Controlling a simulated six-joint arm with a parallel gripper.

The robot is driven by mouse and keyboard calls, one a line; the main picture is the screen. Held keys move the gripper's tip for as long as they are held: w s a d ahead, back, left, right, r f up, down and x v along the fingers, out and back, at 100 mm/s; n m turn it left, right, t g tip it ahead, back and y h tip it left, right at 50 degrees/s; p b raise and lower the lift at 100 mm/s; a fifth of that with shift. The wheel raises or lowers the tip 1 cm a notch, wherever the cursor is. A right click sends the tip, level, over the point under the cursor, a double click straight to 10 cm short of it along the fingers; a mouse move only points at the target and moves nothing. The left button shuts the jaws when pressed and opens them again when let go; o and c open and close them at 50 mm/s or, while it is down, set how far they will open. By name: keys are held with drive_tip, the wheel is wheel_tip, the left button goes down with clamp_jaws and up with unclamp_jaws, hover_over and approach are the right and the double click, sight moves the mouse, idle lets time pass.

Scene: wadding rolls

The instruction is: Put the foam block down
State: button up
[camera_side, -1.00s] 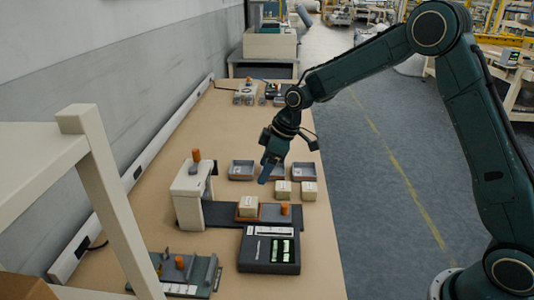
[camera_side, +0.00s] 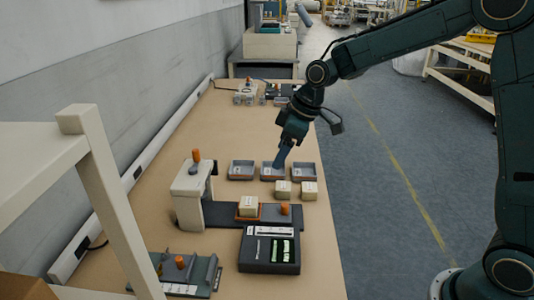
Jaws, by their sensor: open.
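I cannot tell which one is the foam block. The fingers hide part of the middle tray's inside.
The left tray (camera_side: 241,178) and right tray (camera_side: 315,171) flank the middle one. A cream press-like stand (camera_side: 188,200) with an orange knob is on the left. A dark box (camera_side: 255,264) with green items is in front. Brown table (camera_side: 225,135) is bare behind the trays.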

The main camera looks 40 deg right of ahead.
drive_tip(key=s+d+r+m+t+h, duration=0.1)
drive_tip(key=s+r+m, duration=0.1)
drive_tip(key=s+r, duration=0.35)
drive_tip(key=s+d+r+m, duration=0.1)
drive_tip(key=s+r, duration=0.2)
drive_tip(key=s, duration=0.6)
drive_tip(key=s+d+m+t+h, duration=0.1)
drive_tip(key=s+m, duration=0.3)
drive_tip(key=s, duration=1.1)
drive_tip(key=shift+s+d+m, duration=0.3)
drive_tip(key=shift+d, duration=0.25)
drive_tip(key=shift+o, duration=0.5)
drive_tip(key=shift+w+r, duration=0.1)
drive_tip(key=shift+w, duration=0.05)
drive_tip(key=w+a+n+g+y, duration=0.1)
drive_tip(key=w+n, duration=0.1)
drive_tip(key=w, duration=0.7)
drive_tip(key=w+a+n, duration=0.2)
drive_tip(key=w+n, duration=0.1)
drive_tip(key=w, duration=0.6)
drive_tip(key=w+a+f+n+g+y, duration=0.1)
drive_tip(key=w+f+n, duration=0.3)
drive_tip(key=w+f, duration=1)
drive_tip(key=shift+w+a+f+y, duration=0.3)
drive_tip(key=shift+w+y, duration=0.1)
drive_tip(key=shift+w, duration=0.85)
